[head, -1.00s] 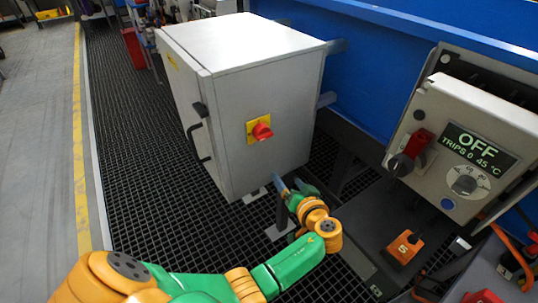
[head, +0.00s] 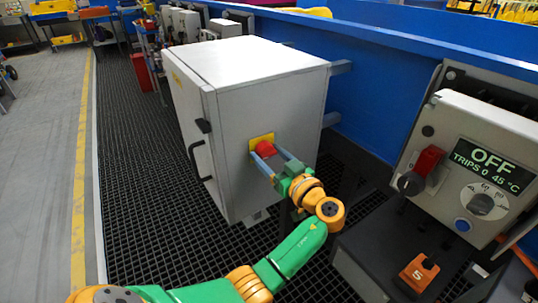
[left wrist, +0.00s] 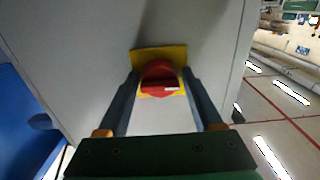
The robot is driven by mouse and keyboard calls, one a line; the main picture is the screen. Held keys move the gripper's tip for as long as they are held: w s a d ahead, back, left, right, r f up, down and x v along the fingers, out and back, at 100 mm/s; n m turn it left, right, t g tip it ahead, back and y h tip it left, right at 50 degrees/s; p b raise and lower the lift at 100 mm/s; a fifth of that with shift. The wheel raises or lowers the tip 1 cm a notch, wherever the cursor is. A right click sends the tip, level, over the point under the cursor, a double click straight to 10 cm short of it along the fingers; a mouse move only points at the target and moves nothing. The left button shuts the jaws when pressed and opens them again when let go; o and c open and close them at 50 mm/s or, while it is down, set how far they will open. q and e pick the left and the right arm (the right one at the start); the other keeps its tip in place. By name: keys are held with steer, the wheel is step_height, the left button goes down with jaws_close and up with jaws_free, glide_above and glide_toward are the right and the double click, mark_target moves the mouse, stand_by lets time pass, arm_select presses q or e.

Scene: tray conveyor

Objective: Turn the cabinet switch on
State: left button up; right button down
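The cabinet (head: 270,110) is a light grey box with a black handle on its left door. Its switch is a red rotary knob (head: 264,147) on a yellow plate (head: 262,139), on the side facing me. My left gripper (head: 268,157) is at the knob, its two blue-grey fingers spread. In the left wrist view the red knob (left wrist: 160,78) and yellow plate (left wrist: 142,56) lie between the open fingers (left wrist: 160,90). The fingers stand to either side with gaps; I see no contact. My right gripper is not in view.
A control box (head: 465,165) at right reads OFF, TRIPS 0, 45 °C, with a red lever (head: 428,160) and a dial. A blue wall (head: 390,90) runs behind the cabinet. Black grating (head: 150,200) is free at left.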

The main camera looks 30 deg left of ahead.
arm_select(q)
jaws_close()
steer(key=shift+m, duration=0.3)
steer(key=m, duration=0.3)
steer(key=m+p, duration=0.1)
steer(key=m, duration=0.4)
steer(key=shift+s+r+p, duration=0.1)
steer(key=shift+p, duration=0.2)
steer(key=m+p, duration=0.2)
steer(key=m, duration=0.3)
steer(key=shift+m+p, duration=1)
steer(key=shift+m, duration=1.1)
